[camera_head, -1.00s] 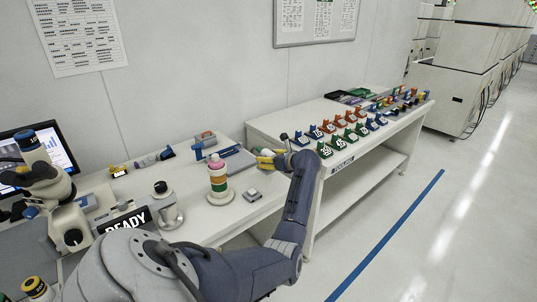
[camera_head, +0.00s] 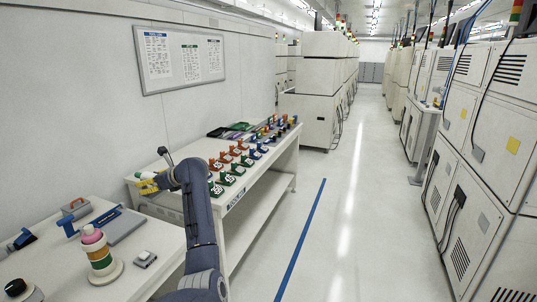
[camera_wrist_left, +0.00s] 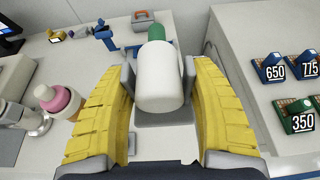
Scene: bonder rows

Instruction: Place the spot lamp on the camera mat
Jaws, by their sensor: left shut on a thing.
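My left gripper (camera_head: 146,186) has yellow fingers and is above the near workbench, close to the left end of the numbered bench. In the left wrist view, the gripper (camera_wrist_left: 163,105) is shut on a white cylinder with a green end (camera_wrist_left: 161,83), which I take to be the spot lamp. The lamp lies between the fingers, green end away from me. In the left wrist view, a grey pad (camera_wrist_left: 165,117) lies beneath it; in the head view this flat grey pad (camera_head: 128,228) is beside a blue tool. I cannot tell whether it is the camera mat. My right gripper is not in view.
A stacked, pink-topped column (camera_head: 97,250) and a small grey block (camera_head: 145,259) stand on the near workbench (camera_head: 170,236). The other bench (camera_head: 262,172) holds rows of coloured numbered holders. The aisle floor (camera_head: 335,235) is clear.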

